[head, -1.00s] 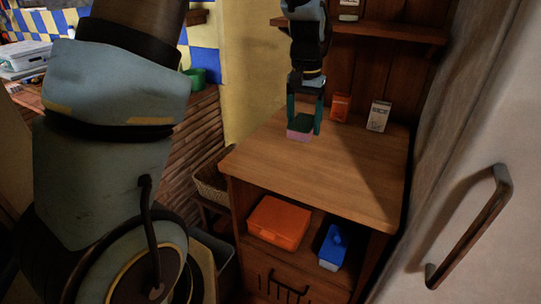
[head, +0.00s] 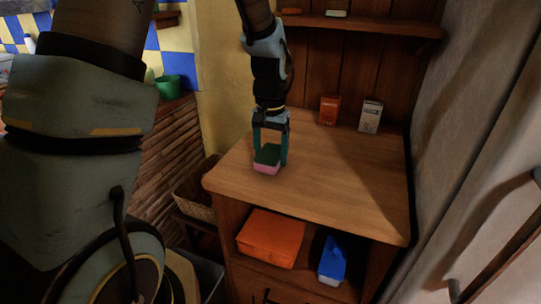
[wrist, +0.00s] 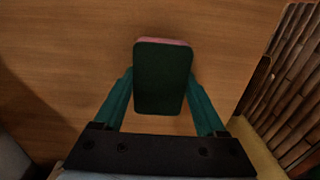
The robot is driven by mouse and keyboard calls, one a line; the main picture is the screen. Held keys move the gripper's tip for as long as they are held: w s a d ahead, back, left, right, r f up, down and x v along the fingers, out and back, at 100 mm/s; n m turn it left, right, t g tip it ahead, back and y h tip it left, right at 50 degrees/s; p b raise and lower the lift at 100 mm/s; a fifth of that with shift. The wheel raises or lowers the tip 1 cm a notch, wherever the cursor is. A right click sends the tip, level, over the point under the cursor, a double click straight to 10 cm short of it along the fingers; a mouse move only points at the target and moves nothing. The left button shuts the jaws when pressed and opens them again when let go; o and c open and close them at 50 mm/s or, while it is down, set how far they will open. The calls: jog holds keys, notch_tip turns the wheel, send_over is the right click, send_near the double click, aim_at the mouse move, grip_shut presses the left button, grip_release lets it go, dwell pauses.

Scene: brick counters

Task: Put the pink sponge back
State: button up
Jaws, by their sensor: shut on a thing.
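The pink sponge (head: 266,169) has a dark green top face and a pink lower layer. My gripper (head: 269,158) is shut on it, with one teal finger on each side, over the left part of the wooden cabinet top (head: 330,185). In the wrist view the sponge (wrist: 163,78) lies between the fingertips, green face toward the camera, with a thin pink edge at its far end. I cannot tell whether the sponge touches the wood or hangs just above it.
An orange box (head: 329,110) and a white box (head: 370,116) stand at the back of the cabinet top. An orange container (head: 271,238) and a blue item (head: 332,260) sit in the open compartment below. A wicker basket (head: 195,196) is at the left. The top's front right is clear.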

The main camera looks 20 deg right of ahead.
aim_at(271, 153)
jog(key=shift+f, duration=0.55)
jog(key=shift+f, duration=0.1)
jog(key=shift+f, duration=0.15)
jog(key=o, duration=1.3)
jog(key=shift+c, duration=0.2)
notch_tip(271, 153, up, 12)
jog(key=r+b, duration=0.1)
jog(key=s+a+f+n, duration=0.2)
jog(key=a+f+n, duration=0.1)
jog(key=a, duration=0.9)
jog(key=s+a+f+n+t, duration=0.1)
jog(key=a+f+n, duration=0.2)
jog(key=a, duration=1)
jog(key=shift+s+a+f+n+t, duration=0.3)
jog(key=shift+s+f+n, duration=0.1)
jog(key=shift+f, duration=0.1)
